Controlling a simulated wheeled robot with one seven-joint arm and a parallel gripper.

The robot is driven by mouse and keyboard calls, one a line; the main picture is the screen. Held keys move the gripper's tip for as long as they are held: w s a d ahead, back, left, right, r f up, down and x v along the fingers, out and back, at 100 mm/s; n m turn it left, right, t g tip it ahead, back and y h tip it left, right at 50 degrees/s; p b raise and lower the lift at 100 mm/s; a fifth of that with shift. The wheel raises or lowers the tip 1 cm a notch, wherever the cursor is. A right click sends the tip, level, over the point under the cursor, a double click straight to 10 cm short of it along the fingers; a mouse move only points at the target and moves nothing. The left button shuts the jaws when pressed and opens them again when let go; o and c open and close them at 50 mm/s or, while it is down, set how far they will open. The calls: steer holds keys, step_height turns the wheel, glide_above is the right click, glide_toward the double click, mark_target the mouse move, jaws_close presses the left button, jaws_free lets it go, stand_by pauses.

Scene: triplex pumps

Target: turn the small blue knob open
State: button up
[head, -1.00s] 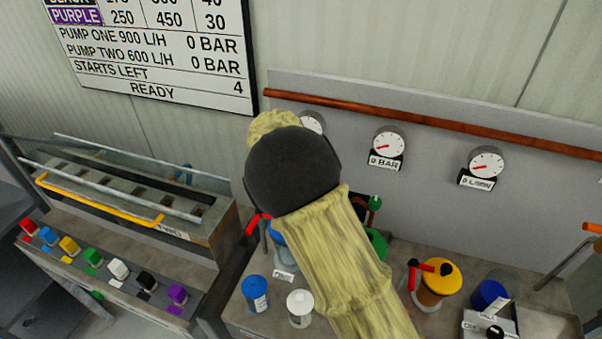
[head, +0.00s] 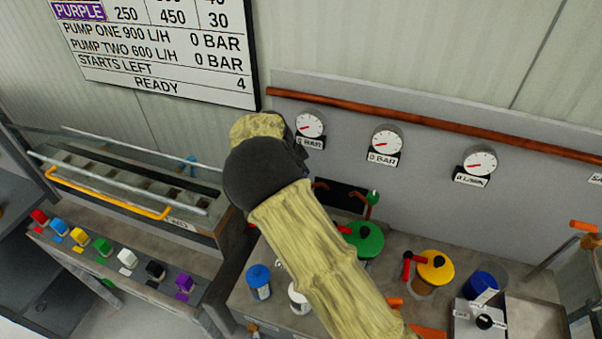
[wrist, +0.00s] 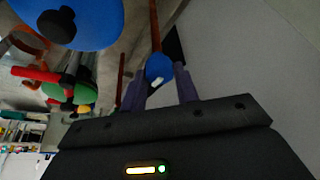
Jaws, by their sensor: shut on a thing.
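The small blue knob (wrist: 158,66) shows in the wrist view on a thin copper-coloured stem, with a pale mark on it. My gripper (wrist: 156,82) has its two dark fingers on either side of the knob and is shut on it. The large blue cap (wrist: 88,22) with a black centre fills the upper left of the wrist view. In the head view my arm hides the small blue knob, the large blue cap and my fingers.
In the head view, the green cap (head: 365,240) and yellow cap (head: 436,266) with red handles stand right of my arm. A small green knob (head: 374,197) rises behind. Gauges (head: 385,142) line the wall. A blue-topped canister (head: 258,280) stands in front.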

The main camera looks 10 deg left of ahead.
steer(key=o, duration=1)
steer(key=shift+c, duration=0.2)
steer(key=shift+a+r, duration=0.1)
steer(key=b+v, duration=0.2)
steer(key=v, duration=1.5)
steer(key=shift+r, duration=0.15)
